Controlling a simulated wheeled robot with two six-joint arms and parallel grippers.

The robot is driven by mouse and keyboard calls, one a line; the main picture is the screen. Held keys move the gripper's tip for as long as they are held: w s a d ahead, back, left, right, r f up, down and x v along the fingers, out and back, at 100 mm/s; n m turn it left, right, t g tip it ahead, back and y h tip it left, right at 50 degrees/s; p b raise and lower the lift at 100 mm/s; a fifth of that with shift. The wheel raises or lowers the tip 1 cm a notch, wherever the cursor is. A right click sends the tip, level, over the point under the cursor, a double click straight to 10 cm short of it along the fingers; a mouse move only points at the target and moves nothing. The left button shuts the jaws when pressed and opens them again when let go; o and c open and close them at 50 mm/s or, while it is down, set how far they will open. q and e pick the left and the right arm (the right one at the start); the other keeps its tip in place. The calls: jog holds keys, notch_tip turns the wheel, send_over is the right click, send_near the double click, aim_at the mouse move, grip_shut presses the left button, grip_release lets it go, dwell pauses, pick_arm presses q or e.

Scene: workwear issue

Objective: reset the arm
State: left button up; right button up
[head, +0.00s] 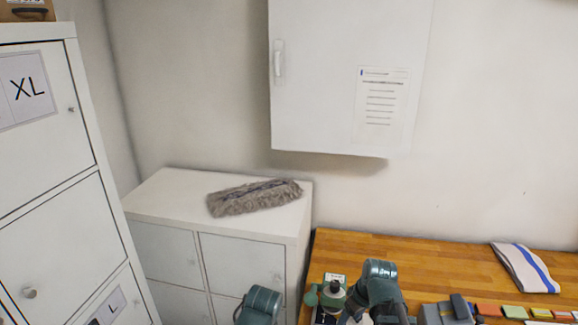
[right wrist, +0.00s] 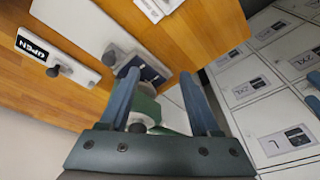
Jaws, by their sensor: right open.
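My right gripper (right wrist: 162,88) shows in the right wrist view with its two blue fingers apart. Nothing is gripped between them. A green and white shape (right wrist: 146,108) shows behind the fingers; I cannot tell what it is or how far off. In the head view a teal link of my right arm (head: 380,285) rises at the front of the wooden worktop, and its gripper is not visible there. A teal link of my left arm (head: 260,304) shows at the bottom edge. The left gripper is out of frame.
A white cabinet (head: 215,238) carries a grey fluffy duster (head: 254,197). Tall lockers (head: 55,225) stand at the left, and a wall cupboard (head: 325,75) hangs above. The wooden worktop (head: 450,267) holds a striped folded cloth (head: 524,268); its middle back is clear.

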jog(key=s+a+f+m+g+h+b, duration=0.2)
jog(key=s+a+f, duration=0.4)
jog(key=s+a, duration=0.5)
jog(key=a+h+b, duration=0.1)
jog(key=b, duration=0.1)
jog(key=shift+s+a+f+b, duration=0.15)
jog(key=shift+s+a+b, duration=0.05)
jog(key=shift+a+b, duration=0.1)
